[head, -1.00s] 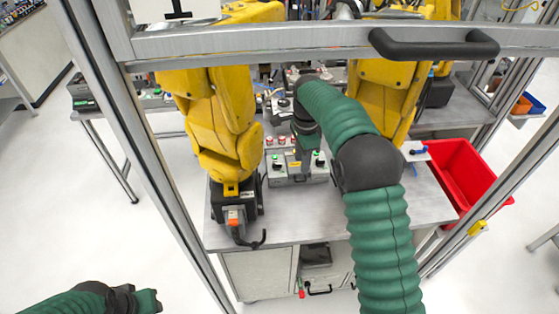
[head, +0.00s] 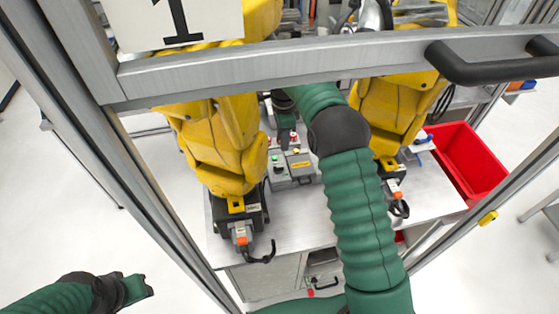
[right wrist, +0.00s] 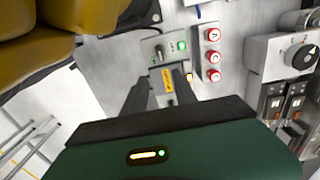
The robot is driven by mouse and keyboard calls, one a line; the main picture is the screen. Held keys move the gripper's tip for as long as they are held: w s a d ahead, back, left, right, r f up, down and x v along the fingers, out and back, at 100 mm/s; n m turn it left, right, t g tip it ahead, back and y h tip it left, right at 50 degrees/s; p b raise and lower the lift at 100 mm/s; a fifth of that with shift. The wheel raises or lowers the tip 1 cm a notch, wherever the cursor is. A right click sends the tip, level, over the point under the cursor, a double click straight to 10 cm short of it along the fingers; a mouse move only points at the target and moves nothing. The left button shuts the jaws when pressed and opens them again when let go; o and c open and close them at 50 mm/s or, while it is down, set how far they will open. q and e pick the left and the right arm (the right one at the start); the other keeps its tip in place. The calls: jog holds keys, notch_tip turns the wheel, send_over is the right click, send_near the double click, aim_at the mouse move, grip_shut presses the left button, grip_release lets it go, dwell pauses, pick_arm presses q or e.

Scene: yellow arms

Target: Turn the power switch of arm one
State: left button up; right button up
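A grey control box (head: 292,168) with a green button and a yellow label sits on the table between two yellow arms. In the right wrist view the box (right wrist: 152,58) shows a small dark switch (right wrist: 158,53) beside a lit green button (right wrist: 181,45). My right gripper (right wrist: 162,82) is open and empty, its two dark fingers apart over the lower part of the box. It also shows in the head view (head: 288,138), partly hidden by my arm. Contact cannot be told. My left gripper (head: 148,286) is at the lower left, away from the table.
Several red buttons (right wrist: 212,55) and a box with a black rotary knob (right wrist: 302,57) stand right of the fingers. The left yellow arm (head: 225,145) is close by. A metal frame bar (head: 350,57) with a "1" sign (head: 175,22) crosses in front. A red bin (head: 468,160) is at right.

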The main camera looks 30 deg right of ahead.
send_near(282, 166)
jog(key=shift+s+d+p, duration=0.15)
jog(key=shift+s+p, duration=0.25)
jog(key=f, duration=0.2)
jog(key=f+p, duration=0.1)
jog(key=f, duration=0.2)
jog(key=w+f, duration=0.1)
jog(key=f, duration=0.1)
jog(key=shift+a+f, duration=0.35)
jog(key=shift+s+f+p, duration=0.2)
jog(key=shift+f+p, duration=0.1)
jog(key=shift+f, duration=0.05)
jog(key=shift+d, duration=0.1)
jog(key=shift+f, duration=0.15)
jog(key=shift+c, duration=0.6)
jog(key=shift+w+d, duration=0.1)
jog(key=shift+w, duration=0.05)
jog(key=c, duration=0.5)
grip_shut()
